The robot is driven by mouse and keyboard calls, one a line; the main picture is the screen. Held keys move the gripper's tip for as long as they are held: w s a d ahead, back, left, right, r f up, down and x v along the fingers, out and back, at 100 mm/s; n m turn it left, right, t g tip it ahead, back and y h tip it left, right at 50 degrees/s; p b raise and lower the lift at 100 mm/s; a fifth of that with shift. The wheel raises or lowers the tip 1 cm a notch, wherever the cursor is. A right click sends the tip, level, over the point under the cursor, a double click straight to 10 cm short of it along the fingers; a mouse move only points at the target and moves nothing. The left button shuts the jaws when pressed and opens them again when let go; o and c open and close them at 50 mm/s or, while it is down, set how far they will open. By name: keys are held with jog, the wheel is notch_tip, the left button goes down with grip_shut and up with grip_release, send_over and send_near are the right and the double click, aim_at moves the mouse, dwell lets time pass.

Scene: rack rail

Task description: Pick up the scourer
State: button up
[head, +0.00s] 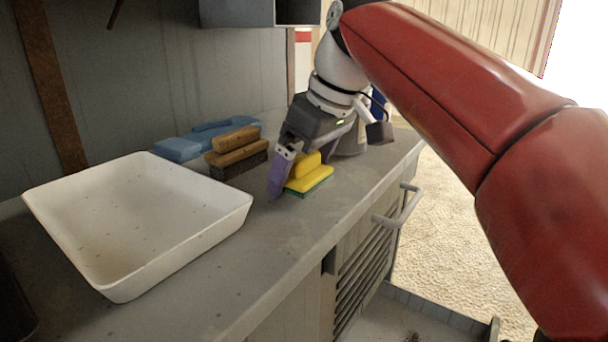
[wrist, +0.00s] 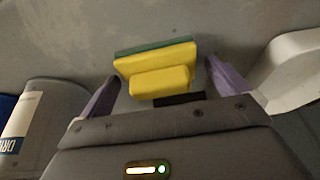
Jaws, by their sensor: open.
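The scourer (head: 312,181) is a yellow sponge block with a green layer underneath and a raised yellow grip on top. It lies on the grey counter, right of the white tray. In the wrist view the scourer (wrist: 158,70) lies ahead, between my two purple fingers. My gripper (head: 290,178) is open over it, with a finger on either side. In the wrist view my gripper (wrist: 160,85) shows gaps beside the raised grip. One finger is hidden behind the scourer and gripper body in the head view.
A white tray (head: 140,165) stands on the counter (head: 290,240) at left. A wooden-backed brush (head: 237,147) and a blue object (head: 178,149) lie behind. A grey can with a label (wrist: 38,125) stands close beside my gripper. The counter front is clear.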

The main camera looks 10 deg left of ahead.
aim_at(304, 155)
jog(key=c, duration=1)
jog(key=shift+c, duration=0.2)
jog(key=shift+r, duration=0.15)
notch_tip(304, 155, up, 8)
jog(key=p, duration=0.2)
jog(key=shift+p, duration=0.35)
jog(key=shift+r, duration=0.85)
